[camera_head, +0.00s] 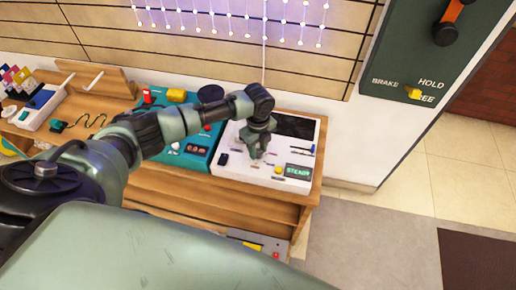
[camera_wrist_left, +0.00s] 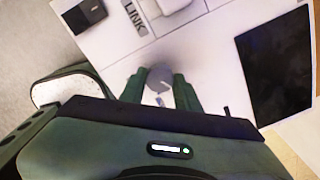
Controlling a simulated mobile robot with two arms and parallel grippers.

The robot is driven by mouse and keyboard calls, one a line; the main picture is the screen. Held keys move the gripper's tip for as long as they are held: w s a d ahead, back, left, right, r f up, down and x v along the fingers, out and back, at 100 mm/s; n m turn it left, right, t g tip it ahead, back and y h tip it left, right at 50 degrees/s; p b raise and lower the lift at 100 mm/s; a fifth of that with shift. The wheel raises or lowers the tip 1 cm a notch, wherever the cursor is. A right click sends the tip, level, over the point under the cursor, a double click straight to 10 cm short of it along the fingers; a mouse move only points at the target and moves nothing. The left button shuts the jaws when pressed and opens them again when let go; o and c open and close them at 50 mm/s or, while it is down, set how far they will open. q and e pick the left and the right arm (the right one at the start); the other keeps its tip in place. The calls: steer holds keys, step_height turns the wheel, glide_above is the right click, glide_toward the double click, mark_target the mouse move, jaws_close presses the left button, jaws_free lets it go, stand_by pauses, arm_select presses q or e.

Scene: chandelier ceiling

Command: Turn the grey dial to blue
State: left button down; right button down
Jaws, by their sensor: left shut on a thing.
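My left gripper (camera_head: 256,148) reaches down onto the white panel (camera_head: 228,178) at the right end of the wooden bench. In the left wrist view the two green fingers of the left gripper (camera_wrist_left: 160,92) are shut on the round grey dial (camera_wrist_left: 159,78), one on each side. A small light pointer mark shows at the dial's near edge. The dial is hidden behind the gripper in the head view. No blue mark can be made out beside it. My right gripper is not in view.
The panel also has a dark screen (camera_head: 293,126), a yellow button (camera_head: 278,170) and a green-lettered display (camera_head: 298,171). A teal panel (camera_head: 180,160) adjoins it on the left. A dark green board (camera_head: 415,50) with a brake lever is at right.

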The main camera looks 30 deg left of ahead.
mark_target(258, 152)
arm_select(q)
steer(key=shift+d, duration=0.1)
steer(key=c, duration=1)
jaws_free()
step_height(258, 152, up, 8)
steer(key=shift+f, duration=0.1)
